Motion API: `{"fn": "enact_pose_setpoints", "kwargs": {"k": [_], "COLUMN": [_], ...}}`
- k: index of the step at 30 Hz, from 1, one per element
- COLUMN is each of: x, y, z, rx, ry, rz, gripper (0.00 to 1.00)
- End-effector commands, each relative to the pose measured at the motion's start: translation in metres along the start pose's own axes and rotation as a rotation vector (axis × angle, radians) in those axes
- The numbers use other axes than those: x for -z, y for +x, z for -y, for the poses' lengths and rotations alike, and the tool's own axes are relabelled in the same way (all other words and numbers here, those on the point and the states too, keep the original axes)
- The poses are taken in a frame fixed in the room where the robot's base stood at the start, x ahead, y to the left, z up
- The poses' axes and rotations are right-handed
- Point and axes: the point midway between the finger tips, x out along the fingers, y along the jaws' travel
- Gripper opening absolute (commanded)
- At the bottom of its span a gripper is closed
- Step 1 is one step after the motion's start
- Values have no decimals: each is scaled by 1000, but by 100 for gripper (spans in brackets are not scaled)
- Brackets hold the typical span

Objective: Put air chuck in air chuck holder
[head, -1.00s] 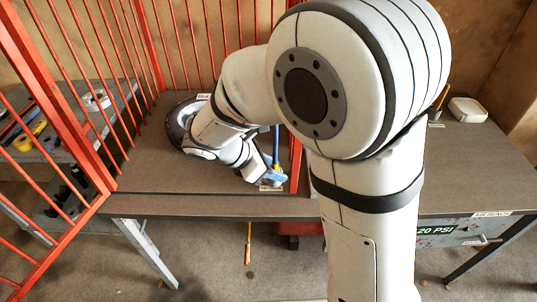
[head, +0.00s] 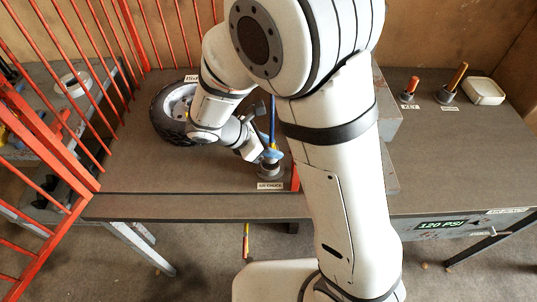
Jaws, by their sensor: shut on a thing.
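The air chuck (head: 272,155) is a small blue piece with a blue hose rising from it, in the middle of the head view. My gripper (head: 263,155) comes in from the left and is shut on the air chuck; its fingertips are small and partly hidden. The air chuck holder (head: 270,172) is a grey round stand on the bench, behind a white "AIR CHUCK" label. The chuck is at the top of the holder in the picture. I cannot tell whether it is seated in it or just above it.
A wheel with a black tyre (head: 172,112) lies on the bench (head: 140,160) at left, beside red cage bars (head: 60,150). At right stand a red-handled tool (head: 411,88), an orange-handled tool (head: 455,82) and a white dish (head: 485,91). A display (head: 443,225) reads 120 PSI.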

Motion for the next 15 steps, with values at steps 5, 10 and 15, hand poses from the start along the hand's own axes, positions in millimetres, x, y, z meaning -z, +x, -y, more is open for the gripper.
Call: {"fn": "enact_pose_setpoints", "kwargs": {"k": [5, 10, 15], "x": [18, 25, 25], "y": [18, 25, 24], "z": [0, 0, 0], "rx": [2, 1, 1], "ry": [-4, -2, -2], "rz": [1, -2, 0], "gripper": [0, 0, 41]}}
